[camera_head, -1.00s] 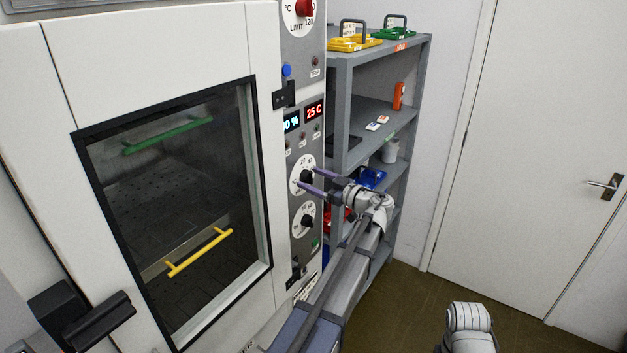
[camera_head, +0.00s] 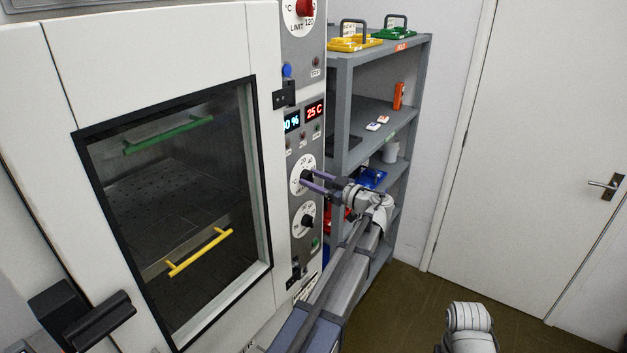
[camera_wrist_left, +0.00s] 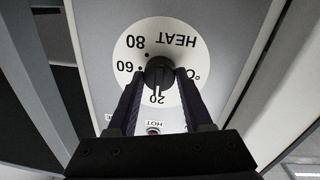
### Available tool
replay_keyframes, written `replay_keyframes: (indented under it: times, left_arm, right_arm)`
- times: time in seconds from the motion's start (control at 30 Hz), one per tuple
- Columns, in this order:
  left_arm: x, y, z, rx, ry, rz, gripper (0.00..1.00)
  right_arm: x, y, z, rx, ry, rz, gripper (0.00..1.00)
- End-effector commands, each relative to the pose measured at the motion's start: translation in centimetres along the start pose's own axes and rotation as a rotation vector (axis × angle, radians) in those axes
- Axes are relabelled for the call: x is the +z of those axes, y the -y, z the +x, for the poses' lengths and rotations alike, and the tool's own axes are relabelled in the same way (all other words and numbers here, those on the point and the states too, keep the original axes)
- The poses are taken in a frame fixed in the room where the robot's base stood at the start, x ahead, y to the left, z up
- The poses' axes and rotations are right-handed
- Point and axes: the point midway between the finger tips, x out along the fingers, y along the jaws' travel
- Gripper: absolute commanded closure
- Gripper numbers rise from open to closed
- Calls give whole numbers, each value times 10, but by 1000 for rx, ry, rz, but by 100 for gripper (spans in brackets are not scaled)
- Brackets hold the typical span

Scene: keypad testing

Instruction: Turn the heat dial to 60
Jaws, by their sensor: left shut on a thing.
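The heat dial (camera_head: 297,190) is a white disc with a black knob on the oven's grey control panel. In the left wrist view the heat dial (camera_wrist_left: 186,27) appears upside down, with HEAT, 80, 60 and 20 readable. The black knob (camera_wrist_left: 158,74) has a pale pointer mark towards 20. My left gripper (camera_head: 306,179) has a finger on each side of the knob, shut on it; it also shows in the left wrist view (camera_wrist_left: 159,77). The fingers hide part of the scale. My right gripper is out of view.
A second dial (camera_head: 307,221) sits just below, close to the lower finger. Red and blue displays (camera_head: 314,110) above read 25 C and a partly cut percentage. A grey shelf (camera_head: 345,110) stands close to the right of the panel. The oven door (camera_head: 150,50) is closed.

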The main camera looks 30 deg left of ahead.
Motion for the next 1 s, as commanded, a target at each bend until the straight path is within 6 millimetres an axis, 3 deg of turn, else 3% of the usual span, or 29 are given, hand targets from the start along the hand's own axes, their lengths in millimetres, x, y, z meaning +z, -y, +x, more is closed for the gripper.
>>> replay_keyframes:
  times: [0.43, 1.0]
  left_arm:
    - [-1, 0, 0, -1, 7, 109, 100]
    - [-1, -2, 0, -7, 40, 627, 100]
  right_arm:
    - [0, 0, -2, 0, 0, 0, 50]
    - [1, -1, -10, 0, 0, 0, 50]
